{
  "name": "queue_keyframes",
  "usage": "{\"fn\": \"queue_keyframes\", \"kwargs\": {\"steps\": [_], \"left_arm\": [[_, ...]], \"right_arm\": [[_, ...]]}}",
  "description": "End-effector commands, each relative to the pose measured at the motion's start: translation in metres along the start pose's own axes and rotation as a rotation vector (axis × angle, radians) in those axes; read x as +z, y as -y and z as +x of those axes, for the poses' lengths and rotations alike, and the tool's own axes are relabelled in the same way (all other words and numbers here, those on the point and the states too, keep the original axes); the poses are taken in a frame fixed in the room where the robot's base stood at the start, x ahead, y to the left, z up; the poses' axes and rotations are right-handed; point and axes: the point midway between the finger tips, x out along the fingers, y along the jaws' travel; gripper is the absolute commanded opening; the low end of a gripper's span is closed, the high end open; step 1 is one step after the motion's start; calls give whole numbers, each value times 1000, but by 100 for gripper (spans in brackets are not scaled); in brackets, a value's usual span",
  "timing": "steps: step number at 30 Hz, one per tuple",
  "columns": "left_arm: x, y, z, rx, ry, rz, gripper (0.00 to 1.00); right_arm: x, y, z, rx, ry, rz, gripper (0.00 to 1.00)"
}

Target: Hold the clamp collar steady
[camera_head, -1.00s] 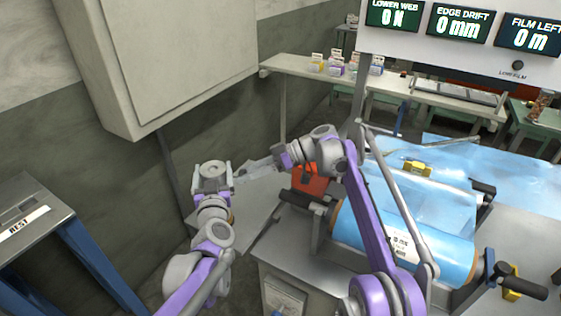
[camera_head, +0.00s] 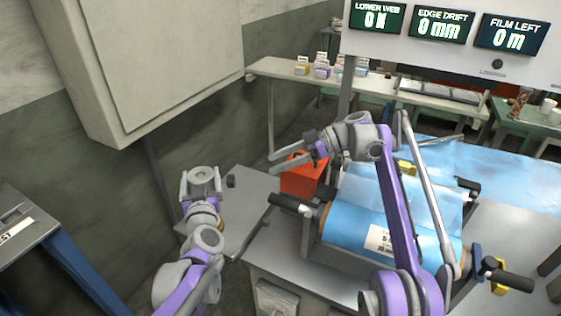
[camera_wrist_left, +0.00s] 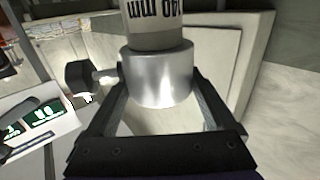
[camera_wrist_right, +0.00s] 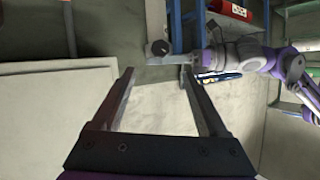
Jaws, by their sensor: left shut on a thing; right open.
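The clamp collar (camera_wrist_left: 160,78) is a smooth silver ring in the left wrist view, with a dark knob (camera_wrist_left: 82,76) on a short stem at its left. My left gripper (camera_wrist_left: 158,88) is shut on the collar, one finger on each side. A pale tube marked 140 mm (camera_wrist_left: 155,38) stands against the collar in that view. In the head view my left gripper (camera_head: 201,177) is at the left, and the knob (camera_head: 231,181) shows beside it. My right gripper (camera_head: 277,163) is open and empty, apart from the collar and to its right.
A blue film roll (camera_head: 350,225) sits on the machine at right, with a dark roller end (camera_head: 290,203) sticking out toward the left. A grey wall cabinet (camera_head: 165,60) hangs at upper left. A metal table (camera_head: 25,220) stands at far left.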

Motion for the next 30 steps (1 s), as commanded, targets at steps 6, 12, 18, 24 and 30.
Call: {"fn": "queue_keyframes", "kwargs": {"steps": [6, 12, 18, 24, 30], "left_arm": [[0, 0, 0, 0, 0, -1, 0], [0, 0, 0, 0, 0, -1, 0], [0, 0, 0, 0, 0, -1, 0], [0, 0, 0, 1, 0, -1, 0], [0, 0, 0, 1, 0, -1, 0]], "right_arm": [[2, 2, -2, 12, 0, -26, 76], [2, 2, -2, 13, 0, -30, 76], [1, 2, -2, 16, 0, -38, 76], [1, 7, 2, 44, 0, -103, 76], [1, 7, 21, 48, 0, -120, 76]]}}
